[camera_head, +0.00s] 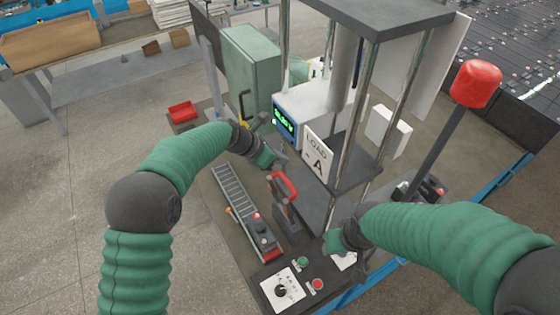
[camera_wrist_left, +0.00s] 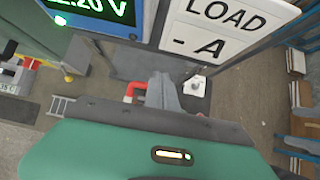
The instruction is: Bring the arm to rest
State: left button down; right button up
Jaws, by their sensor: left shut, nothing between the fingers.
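My left arm is green and ribbed and reaches in from the left over the machine. My left gripper (camera_head: 283,158) is shut and empty, in the air in front of the load stand, near a red handle (camera_head: 284,186). In the left wrist view its grey fingers (camera_wrist_left: 164,92) are together, with the red handle (camera_wrist_left: 131,90) just left of them. My right arm comes in from the right. Its gripper (camera_head: 345,258) is low by the control panel, partly hidden, and its jaws do not show clearly.
A meter box (camera_head: 290,120) with a green display and a "LOAD -A" sign (camera_head: 318,156) stand close behind my left gripper. Metal posts (camera_head: 352,120) rise to their right. A slotted rail (camera_head: 236,200), a control panel (camera_head: 270,297) and a red-topped pole (camera_head: 475,84) are nearby.

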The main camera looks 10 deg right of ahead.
pick_arm(q)
jog(key=s+a+f+m+y+b, duration=0.2)
jog(key=s+a+f+m+b, duration=0.35)
jog(key=a, duration=0.35)
jog(key=s+a+f+m+y+b, duration=0.3)
jog(key=s+a+f+m+b, duration=0.25)
jog(key=a, duration=0.45)
jog(key=s+a+f+m+y+b, duration=0.1)
jog(key=s+a+f+m+b, duration=0.1)
jog(key=s+a+m, duration=0.3)
jog(key=s+a+f+m+y+b, duration=0.1)
jog(key=s+a+f+m, duration=0.2)
jog(key=s, duration=1)
jog(key=a+m, duration=0.2)
jog(key=m, duration=0.1)
jog(key=shift+a+f+m+g+b, duration=0.3)
jog(key=shift+a+b, duration=0.05)
jog(key=shift+b, duration=0.05)
jog(key=shift+s, duration=0.1)
